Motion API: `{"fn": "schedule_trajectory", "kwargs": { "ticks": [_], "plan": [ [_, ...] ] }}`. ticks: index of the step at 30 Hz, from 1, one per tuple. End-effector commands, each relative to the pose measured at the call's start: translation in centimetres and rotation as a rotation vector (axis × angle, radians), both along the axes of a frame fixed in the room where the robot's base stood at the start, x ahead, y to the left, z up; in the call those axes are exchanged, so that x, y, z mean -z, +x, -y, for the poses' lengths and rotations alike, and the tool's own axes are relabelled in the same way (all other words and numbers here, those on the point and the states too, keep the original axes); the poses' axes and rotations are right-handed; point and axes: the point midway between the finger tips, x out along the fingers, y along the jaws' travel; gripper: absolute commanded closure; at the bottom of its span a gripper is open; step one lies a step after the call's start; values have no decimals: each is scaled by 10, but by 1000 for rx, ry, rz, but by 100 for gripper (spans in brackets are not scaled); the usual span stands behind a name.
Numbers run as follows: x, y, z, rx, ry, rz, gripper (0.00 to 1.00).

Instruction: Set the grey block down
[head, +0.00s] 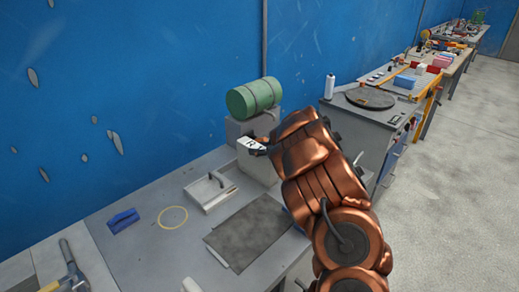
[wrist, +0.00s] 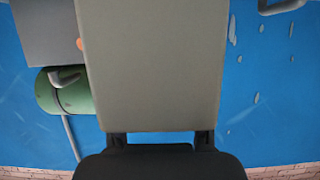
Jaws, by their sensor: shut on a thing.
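The grey block (wrist: 152,65) fills the middle of the wrist view, held between the two dark fingers of my gripper (wrist: 158,138). My arm hides most of the gripper in the head view. A yellow ring (head: 172,217) is marked on the bench top.
A green cylinder (head: 254,98) lies on a grey stand (head: 240,130) by the blue wall. A shallow tray (head: 205,206), a dark mat (head: 248,236), a blue object (head: 123,220) and a hammer-like tool (head: 72,270) are on the bench. The ring's inside is clear.

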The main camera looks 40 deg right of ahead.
Motion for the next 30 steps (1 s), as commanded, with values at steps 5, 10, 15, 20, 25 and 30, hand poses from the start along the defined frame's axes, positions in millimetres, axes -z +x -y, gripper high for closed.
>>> {"fn": "schedule_trajectory", "kwargs": {
  "ticks": [5,10,15,20,25,30],
  "plan": [
    [2,0,0,1,-1,3,100],
    [3,0,0,1,-1,3,100],
    [6,0,0,0,0,1,41],
    [6,0,0,0,0,0,25],
    [6,0,0,0,0,0,23],
    [5,0,0,1,-1,0,23]
  ]
}}
